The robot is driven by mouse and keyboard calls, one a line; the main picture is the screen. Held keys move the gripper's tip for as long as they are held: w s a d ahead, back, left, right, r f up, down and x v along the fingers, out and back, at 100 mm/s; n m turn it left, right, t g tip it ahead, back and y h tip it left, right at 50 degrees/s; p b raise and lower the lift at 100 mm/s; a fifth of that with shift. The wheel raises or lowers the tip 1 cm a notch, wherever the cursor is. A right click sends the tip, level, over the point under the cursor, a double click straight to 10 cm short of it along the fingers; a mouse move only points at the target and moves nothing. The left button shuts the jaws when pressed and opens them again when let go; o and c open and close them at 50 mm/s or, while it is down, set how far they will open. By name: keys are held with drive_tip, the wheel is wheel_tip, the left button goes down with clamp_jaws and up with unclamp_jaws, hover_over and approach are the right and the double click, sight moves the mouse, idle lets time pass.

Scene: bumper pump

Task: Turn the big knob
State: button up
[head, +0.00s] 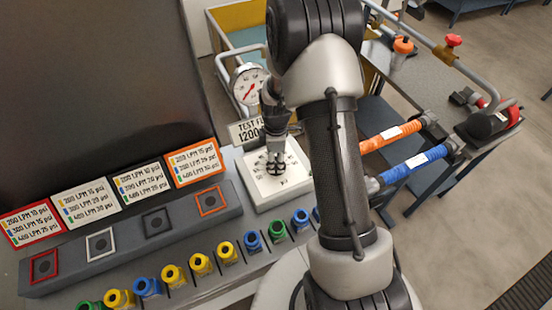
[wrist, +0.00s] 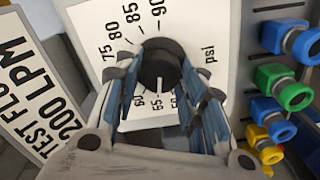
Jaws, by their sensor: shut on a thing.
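The big black knob (wrist: 158,68) sits on a white dial plate (wrist: 107,30) marked in psi, with printed numbers up to 90 around it. A white pointer line on the knob faces down in the wrist view, near a number that looks like 65. My gripper (wrist: 160,78) is shut on the knob, with one blue-padded finger on each side of it. In the head view my gripper (head: 275,158) reaches down onto the dial plate (head: 297,182), and the fingers hide most of the knob there.
Several coloured fittings (head: 201,264) line the front. A panel with framed squares (head: 155,222) lies to the left. Orange (head: 392,136) and blue hoses (head: 413,163) are at the right.

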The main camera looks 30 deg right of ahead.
drive_tip(key=c, duration=0.4)
drive_tip(key=shift+o, duration=0.2)
